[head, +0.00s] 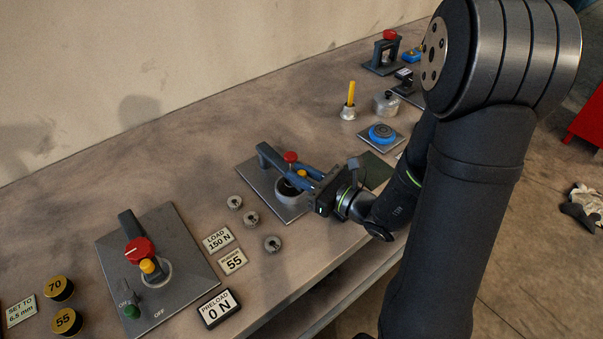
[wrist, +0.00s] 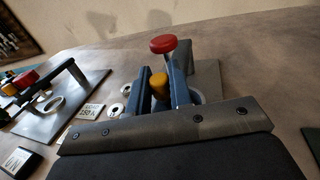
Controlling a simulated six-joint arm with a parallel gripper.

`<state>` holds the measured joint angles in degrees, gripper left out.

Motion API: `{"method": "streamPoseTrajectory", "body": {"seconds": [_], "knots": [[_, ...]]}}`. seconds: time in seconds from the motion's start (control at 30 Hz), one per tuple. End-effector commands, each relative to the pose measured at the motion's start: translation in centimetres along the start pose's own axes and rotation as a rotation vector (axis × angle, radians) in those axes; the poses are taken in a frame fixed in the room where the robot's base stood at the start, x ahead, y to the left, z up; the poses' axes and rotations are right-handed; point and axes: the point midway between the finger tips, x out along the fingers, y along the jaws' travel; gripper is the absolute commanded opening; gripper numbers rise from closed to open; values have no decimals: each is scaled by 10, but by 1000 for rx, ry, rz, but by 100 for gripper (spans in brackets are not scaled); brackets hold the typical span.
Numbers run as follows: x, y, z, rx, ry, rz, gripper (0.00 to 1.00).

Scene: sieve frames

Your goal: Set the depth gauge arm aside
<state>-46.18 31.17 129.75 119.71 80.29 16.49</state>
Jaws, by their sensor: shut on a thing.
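A dark blue-grey arm with a red knob (head: 290,157) reaches over a metal plate (head: 255,182) in the middle of the bench; I take it as the depth gauge arm. The red knob also shows in the wrist view (wrist: 163,44). My gripper (head: 302,180) reaches in from the right, low over the plate. Its blue fingers close around a yellow knob (wrist: 159,86) beside a round ring on the plate. The fingers hide part of the ring and the arm. I cannot tell whether the yellow knob is joined to the arm.
A similar station (head: 180,290) with a red knob stands at the left. Several small metal discs (head: 251,218), a load card (head: 218,240) and a preload block (head: 220,308) lie between. A blue disc (head: 382,134) and a yellow-handled tool (head: 349,100) stand behind. Bench is clear toward the wall.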

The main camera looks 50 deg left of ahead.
Motion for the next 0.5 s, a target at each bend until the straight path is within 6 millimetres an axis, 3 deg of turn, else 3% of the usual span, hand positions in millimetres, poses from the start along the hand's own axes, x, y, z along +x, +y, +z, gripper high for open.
{"method": "streamPoseTrajectory", "body": {"seconds": [0.27, 0.5], "knots": [[-3, -10, 0, -1, 0, 57, 0], [-6, -34, -1, -2, 1, 198, 0]]}}
